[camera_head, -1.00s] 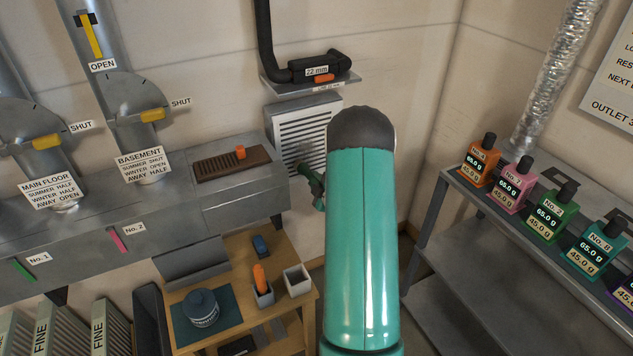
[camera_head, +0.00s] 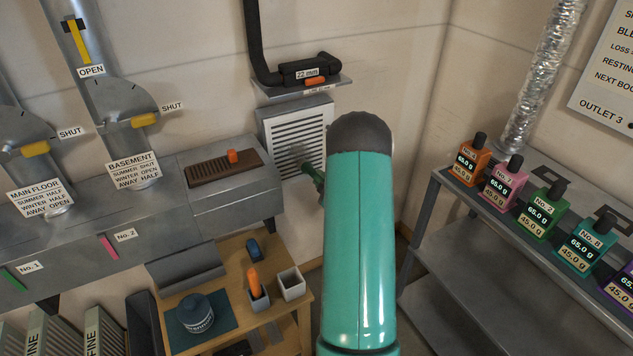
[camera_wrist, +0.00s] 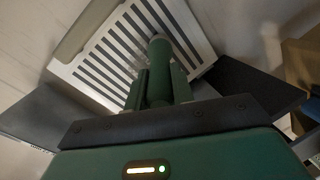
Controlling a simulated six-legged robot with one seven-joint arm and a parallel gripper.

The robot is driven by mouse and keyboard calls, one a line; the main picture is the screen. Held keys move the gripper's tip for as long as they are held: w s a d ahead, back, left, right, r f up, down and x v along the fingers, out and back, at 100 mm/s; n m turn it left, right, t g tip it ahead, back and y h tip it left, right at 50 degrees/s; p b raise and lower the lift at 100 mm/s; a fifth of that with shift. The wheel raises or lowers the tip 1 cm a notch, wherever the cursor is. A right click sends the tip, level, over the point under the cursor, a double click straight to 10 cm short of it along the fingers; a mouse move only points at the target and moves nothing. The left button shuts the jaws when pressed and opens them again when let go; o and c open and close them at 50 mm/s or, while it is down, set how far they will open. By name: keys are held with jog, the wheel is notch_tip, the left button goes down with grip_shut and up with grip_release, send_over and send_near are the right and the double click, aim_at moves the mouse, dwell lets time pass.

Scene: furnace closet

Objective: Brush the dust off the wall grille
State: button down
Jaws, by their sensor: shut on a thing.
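The wall grille (camera_head: 297,132) is a white slatted panel in a grey frame on the back wall, below a small shelf. A greyish patch shows on its lower slats in the head view. The grille also fills the upper middle of the wrist view (camera_wrist: 100,60). My gripper (camera_wrist: 159,82) is shut on a dark green round handle (camera_wrist: 160,50), which points toward the grille; I take it for the brush. My arm hides the gripper in the head view.
The shelf (camera_head: 334,83) above the grille holds a black pipe piece. A metal duct (camera_head: 225,205) stands left. A wooden table (camera_head: 222,269) with a blue-grey jar (camera_head: 195,314) and cups is below. A grey rack (camera_head: 437,205) with coloured bottles stands right.

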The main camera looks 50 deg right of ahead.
jog(key=shift+w, duration=0.1)
dwell(0.5)
jog(key=shift+w+a, duration=0.2)
jog(key=shift+a, duration=0.5)
jog(key=shift+w+a, duration=0.2)
jog(key=shift+a, duration=0.5)
jog(key=shift+w+a, duration=0.2)
jog(key=shift+a, duration=0.5)
jog(key=s+d, duration=0.2)
jog(key=d, duration=0.6)
jog(key=shift+s+d, duration=0.2)
jog(key=shift+s, duration=0.15)
dwell(0.3)
jog(key=shift+w+a, duration=0.2)
jog(key=shift+a, duration=0.5)
jog(key=shift+w+a, duration=0.25)
jog(key=shift+a, duration=0.45)
jog(key=shift+w+a, duration=0.2)
jog(key=shift+a, duration=0.5)
